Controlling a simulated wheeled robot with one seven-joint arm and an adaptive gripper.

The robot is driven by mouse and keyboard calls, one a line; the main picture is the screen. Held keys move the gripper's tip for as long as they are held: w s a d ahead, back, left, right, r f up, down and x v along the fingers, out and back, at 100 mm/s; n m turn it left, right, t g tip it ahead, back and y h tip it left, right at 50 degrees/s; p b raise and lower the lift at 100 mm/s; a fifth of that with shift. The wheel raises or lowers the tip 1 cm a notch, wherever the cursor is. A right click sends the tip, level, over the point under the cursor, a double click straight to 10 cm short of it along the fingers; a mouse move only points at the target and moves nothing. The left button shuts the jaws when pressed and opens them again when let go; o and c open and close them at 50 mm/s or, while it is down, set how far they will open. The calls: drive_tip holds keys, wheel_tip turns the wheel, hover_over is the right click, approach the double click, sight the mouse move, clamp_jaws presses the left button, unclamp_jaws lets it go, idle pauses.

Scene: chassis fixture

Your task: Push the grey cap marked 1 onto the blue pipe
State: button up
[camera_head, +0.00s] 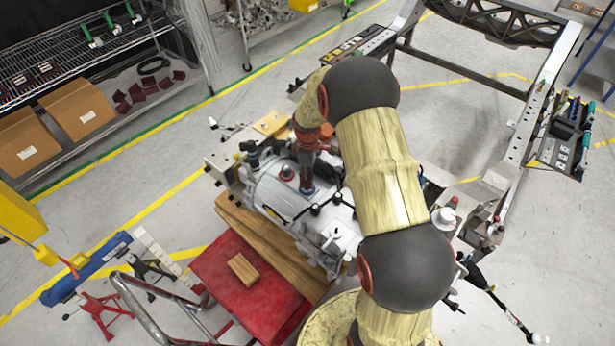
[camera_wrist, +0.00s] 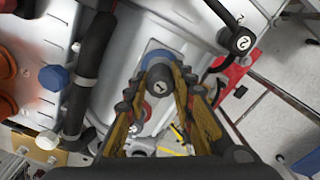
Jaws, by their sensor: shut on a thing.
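My gripper (camera_wrist: 160,82) is shut on the grey cap marked 1 (camera_wrist: 159,87), which sits between the fingertips with its number facing the wrist camera. The blue pipe (camera_wrist: 157,56) shows as a blue rim just behind the cap, above it in the wrist view. The cap covers most of the pipe, so I cannot tell whether they touch or how far the cap is on. In the head view my gripper (camera_head: 307,175) points down at the silver housing, with blue (camera_head: 307,190) visible at its tip. The cap is hidden there.
A dark cap marked 2 (camera_wrist: 242,43) sits on a black hose right of my gripper. Another blue fitting (camera_wrist: 53,78) and a thick black hose (camera_wrist: 92,60) lie to its left. The silver housing (camera_head: 268,188) is crowded with fittings. A red cart (camera_head: 235,285) stands in front.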

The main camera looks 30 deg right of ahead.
drive_tip(key=shift+f, duration=0.55)
drive_tip(key=shift+f+b, duration=0.5)
drive_tip(key=shift+f, duration=0.05)
drive_tip(key=o, duration=0.8)
drive_tip(key=shift+c, duration=0.2)
drive_tip(key=shift+o, duration=0.3)
drive_tip(key=shift+r+p, duration=1.75)
drive_tip(key=shift+r, duration=1.35)
